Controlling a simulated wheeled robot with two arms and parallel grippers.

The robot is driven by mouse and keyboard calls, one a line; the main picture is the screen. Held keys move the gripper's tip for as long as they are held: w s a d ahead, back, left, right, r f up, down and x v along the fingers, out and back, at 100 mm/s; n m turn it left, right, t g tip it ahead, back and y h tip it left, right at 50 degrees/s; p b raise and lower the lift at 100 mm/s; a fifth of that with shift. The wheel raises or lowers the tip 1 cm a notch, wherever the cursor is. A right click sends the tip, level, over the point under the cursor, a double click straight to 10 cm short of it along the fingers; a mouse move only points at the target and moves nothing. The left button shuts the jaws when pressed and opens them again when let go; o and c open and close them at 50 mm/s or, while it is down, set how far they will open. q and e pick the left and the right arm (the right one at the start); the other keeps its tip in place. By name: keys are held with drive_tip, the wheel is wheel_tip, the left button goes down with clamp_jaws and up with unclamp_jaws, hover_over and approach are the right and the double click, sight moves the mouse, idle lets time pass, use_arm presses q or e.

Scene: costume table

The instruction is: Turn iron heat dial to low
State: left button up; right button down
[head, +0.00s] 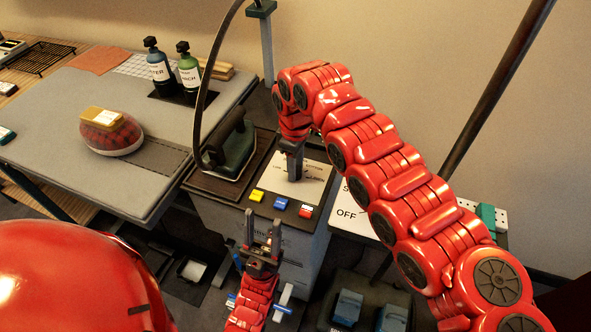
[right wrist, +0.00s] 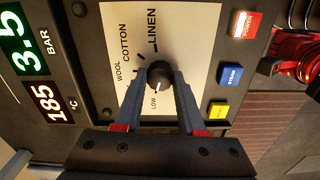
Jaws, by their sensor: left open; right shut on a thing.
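The heat dial (right wrist: 158,72), a round black knob, sits on a pale plate marked LOW, WOOL, COTTON and LINEN in the right wrist view. A light mark on the knob's lower side seems to point toward LOW. My right gripper (right wrist: 160,80) is shut on the dial, one finger on each side. In the head view my right gripper (head: 293,176) reaches down onto the pale dial plate (head: 313,185) and hides the knob. The iron (head: 233,150) rests on its stand left of the plate. My left gripper (head: 263,229) is open and empty in front of the station.
Yellow (head: 257,195), blue (head: 281,202) and red (head: 306,211) buttons line the station's front edge, close to my right gripper. Lit displays (right wrist: 45,100) read 3.5 BAR and 185 °C. The ironing board (head: 60,125) at left holds bottles (head: 158,68) and a pressing ham (head: 112,135).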

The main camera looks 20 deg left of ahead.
drive_tip(key=shift+n, duration=0.6)
drive_tip(key=c, duration=0.5)
unclamp_jaws()
wheel_tip(320, 180, up, 17)
drive_tip(key=p, duration=0.3)
drive_tip(key=shift+r, duration=0.2)
